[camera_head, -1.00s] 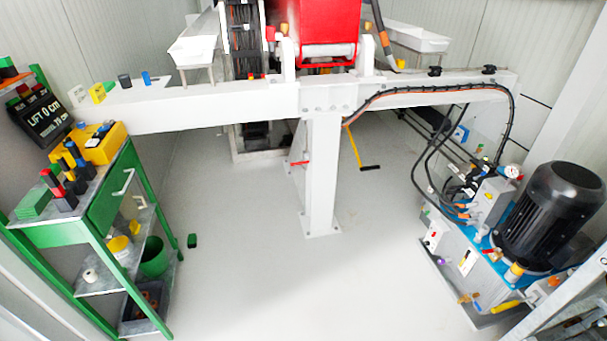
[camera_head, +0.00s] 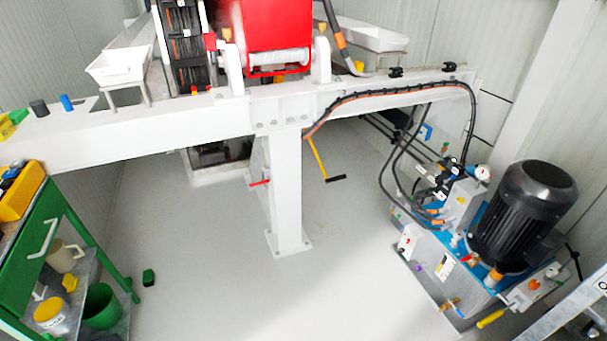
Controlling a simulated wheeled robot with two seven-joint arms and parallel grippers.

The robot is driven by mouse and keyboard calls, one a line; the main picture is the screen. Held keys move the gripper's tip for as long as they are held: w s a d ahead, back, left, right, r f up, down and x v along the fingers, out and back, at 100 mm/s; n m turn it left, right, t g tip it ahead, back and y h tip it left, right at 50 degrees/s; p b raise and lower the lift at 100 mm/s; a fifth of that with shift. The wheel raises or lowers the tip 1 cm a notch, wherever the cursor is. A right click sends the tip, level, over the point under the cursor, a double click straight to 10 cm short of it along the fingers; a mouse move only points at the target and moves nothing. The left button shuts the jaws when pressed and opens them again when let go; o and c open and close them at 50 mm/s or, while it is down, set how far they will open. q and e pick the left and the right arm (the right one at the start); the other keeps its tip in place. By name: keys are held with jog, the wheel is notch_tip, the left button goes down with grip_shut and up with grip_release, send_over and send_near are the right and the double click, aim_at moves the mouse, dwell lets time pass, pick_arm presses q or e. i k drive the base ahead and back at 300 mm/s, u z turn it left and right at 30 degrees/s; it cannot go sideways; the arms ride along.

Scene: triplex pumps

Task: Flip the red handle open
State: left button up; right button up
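A short red handle (camera_head: 259,183) sticks out to the left of the white post (camera_head: 287,195) under the white beam. It looks roughly level, tilted slightly. A smaller red part (camera_head: 472,260) shows on the blue-topped hydraulic unit at the right, too small to tell its shape or position. I cannot tell which of the two is the task's handle. Neither of my grippers shows in the head view.
The white beam (camera_head: 130,135) crosses the view. A yellow crank with a black grip (camera_head: 335,179) hangs beside the post. A black motor (camera_head: 525,212) stands on the hydraulic unit. A green workbench (camera_head: 40,262) is at the left.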

aim_at(260, 183)
jog(key=z, duration=0.3)
jog(key=i, duration=0.95)
jog(key=u, duration=0.5)
jog(key=i, duration=0.8)
jog(key=u, duration=0.55)
